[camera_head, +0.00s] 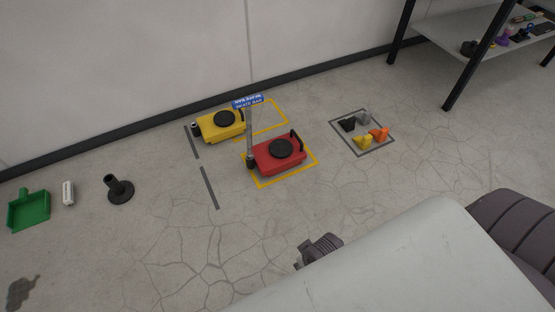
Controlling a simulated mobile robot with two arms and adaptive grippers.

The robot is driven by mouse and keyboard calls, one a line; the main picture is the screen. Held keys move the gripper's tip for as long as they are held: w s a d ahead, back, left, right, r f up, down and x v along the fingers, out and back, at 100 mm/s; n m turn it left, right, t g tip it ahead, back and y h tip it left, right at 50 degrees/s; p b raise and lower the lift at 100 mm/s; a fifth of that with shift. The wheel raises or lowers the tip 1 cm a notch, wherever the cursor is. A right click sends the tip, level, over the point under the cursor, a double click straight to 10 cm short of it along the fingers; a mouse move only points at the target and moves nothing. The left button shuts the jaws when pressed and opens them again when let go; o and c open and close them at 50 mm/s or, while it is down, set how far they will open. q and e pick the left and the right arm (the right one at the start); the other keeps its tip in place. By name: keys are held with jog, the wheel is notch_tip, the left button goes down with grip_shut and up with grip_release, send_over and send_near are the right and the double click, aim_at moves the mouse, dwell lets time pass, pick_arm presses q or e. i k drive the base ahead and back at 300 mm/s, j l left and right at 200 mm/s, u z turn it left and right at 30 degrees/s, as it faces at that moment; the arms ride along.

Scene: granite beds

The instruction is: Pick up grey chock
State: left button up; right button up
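The grey chock (363,117) lies on the floor in the back part of a grey-outlined square (386,150), right of centre in the head view. A black chock (347,124) is to its left. A yellow chock (364,142) and an orange chock (379,134) are in front of it. A dark part that looks like my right gripper (320,250) shows partly behind a pale link of mine at the bottom, well short of the chocks. Its fingertips are not clear. My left gripper is out of view.
A red wheeled-looking unit (280,158) and a yellow one (221,127) stand left of the chocks, with a signpost (249,130). A shelf (470,38) is at the back right. A green dustpan (30,210) and black stand (118,190) are left. Cracked floor between is clear.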

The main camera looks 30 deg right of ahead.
aim_at(364, 119)
jog(key=z, duration=1.6)
